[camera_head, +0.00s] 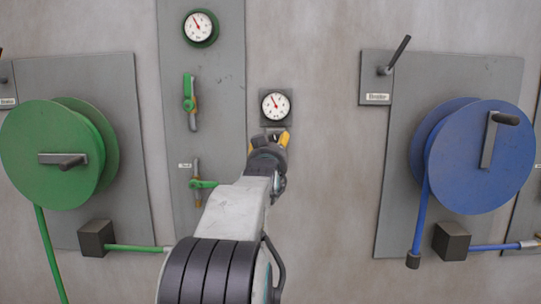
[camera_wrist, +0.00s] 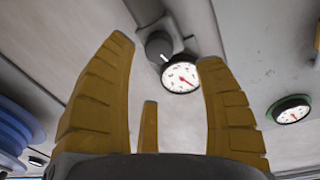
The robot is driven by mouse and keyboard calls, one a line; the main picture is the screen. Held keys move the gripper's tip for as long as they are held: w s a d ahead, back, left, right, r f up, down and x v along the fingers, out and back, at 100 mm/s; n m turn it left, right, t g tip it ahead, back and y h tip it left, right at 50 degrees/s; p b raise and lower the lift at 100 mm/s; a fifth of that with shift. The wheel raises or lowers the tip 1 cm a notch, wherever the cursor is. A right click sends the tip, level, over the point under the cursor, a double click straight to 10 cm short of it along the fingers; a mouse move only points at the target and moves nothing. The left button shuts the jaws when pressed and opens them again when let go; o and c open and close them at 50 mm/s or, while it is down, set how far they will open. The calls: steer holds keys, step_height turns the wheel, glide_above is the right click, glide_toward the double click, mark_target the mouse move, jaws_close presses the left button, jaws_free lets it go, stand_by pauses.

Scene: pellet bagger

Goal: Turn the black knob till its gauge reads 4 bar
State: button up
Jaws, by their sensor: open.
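The black knob (camera_wrist: 158,45) shows in the wrist view on a grey mount, beside its white-faced gauge (camera_wrist: 180,77). In the head view the gauge (camera_head: 275,106) is on a small dark plate at the middle of the wall. Its red needle points to the upper left; the numbers are too small to read. The knob is mostly hidden behind my gripper there. My gripper (camera_head: 267,142) is open just below the gauge. In the wrist view its yellow fingers (camera_wrist: 165,50) are spread, with the knob seen between their tips and no clear contact.
A grey panel (camera_head: 230,60) to the left carries a green-rimmed gauge (camera_head: 201,28) and green-handled valves (camera_head: 189,100). A green hose reel (camera_head: 45,155) stands at left and a blue one (camera_head: 480,155) at right. Bare wall (camera_head: 325,170) lies right of my gripper.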

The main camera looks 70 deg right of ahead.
steer(key=shift+v, duration=2.2)
